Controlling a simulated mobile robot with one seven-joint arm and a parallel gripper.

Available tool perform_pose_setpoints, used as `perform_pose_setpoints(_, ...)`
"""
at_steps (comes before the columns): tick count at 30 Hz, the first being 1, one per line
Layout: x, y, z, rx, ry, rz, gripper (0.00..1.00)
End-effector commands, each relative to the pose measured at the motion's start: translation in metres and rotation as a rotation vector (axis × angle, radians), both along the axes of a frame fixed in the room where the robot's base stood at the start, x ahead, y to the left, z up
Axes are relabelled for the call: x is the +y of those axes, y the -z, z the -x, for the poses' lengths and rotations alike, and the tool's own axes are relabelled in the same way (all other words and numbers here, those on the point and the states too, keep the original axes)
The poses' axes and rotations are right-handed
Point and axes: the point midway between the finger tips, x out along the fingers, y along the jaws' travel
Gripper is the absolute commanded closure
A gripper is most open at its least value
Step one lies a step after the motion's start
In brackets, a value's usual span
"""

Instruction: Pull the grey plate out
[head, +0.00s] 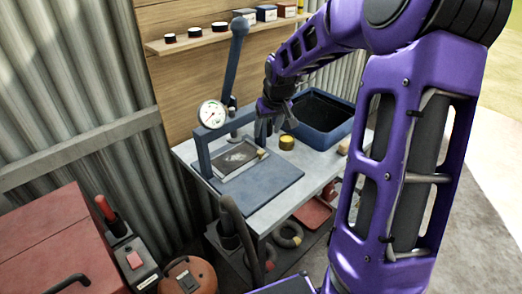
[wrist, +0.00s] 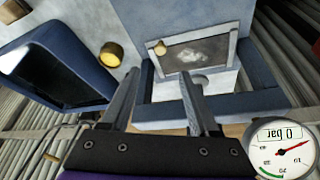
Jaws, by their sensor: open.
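The grey plate (head: 236,159) lies flat within the blue press frame, with a pale smudge on its face. A small tan knob (head: 262,153) sits at its right edge in the head view. In the wrist view the plate (wrist: 205,52) is ahead of the fingers, with the knob (wrist: 160,47) at its left edge. My gripper (head: 266,130) is open and empty, above the table beside the press. In the wrist view the fingertips of my gripper (wrist: 160,77) are apart, short of the knob and not touching the plate.
A pressure gauge (head: 212,113) and a long lever (head: 236,60) rise at the press. A yellow-lidded tin (head: 286,142) and a dark blue tray (head: 322,118) stand to the right on the table (head: 300,185). A shelf (head: 200,40) with small boxes is behind.

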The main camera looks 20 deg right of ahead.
Motion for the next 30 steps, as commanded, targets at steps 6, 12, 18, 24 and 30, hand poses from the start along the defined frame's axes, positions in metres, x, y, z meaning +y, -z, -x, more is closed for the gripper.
perform_pose_setpoints(6, 0.002, 0.049, -0.019, 0.002, -0.003, -0.002, 0.38)
perform_pose_setpoints(12, 0.001, 0.085, -0.035, 0.0, -0.002, -0.001, 0.38)
perform_pose_setpoints(18, 0.001, 0.106, -0.044, -0.002, -0.001, -0.001, 0.38)
perform_pose_setpoints(24, 0.0, 0.112, -0.047, -0.001, -0.001, 0.0, 0.38)
perform_pose_setpoints(30, 0.0, 0.112, -0.047, -0.002, -0.001, 0.0, 0.38)
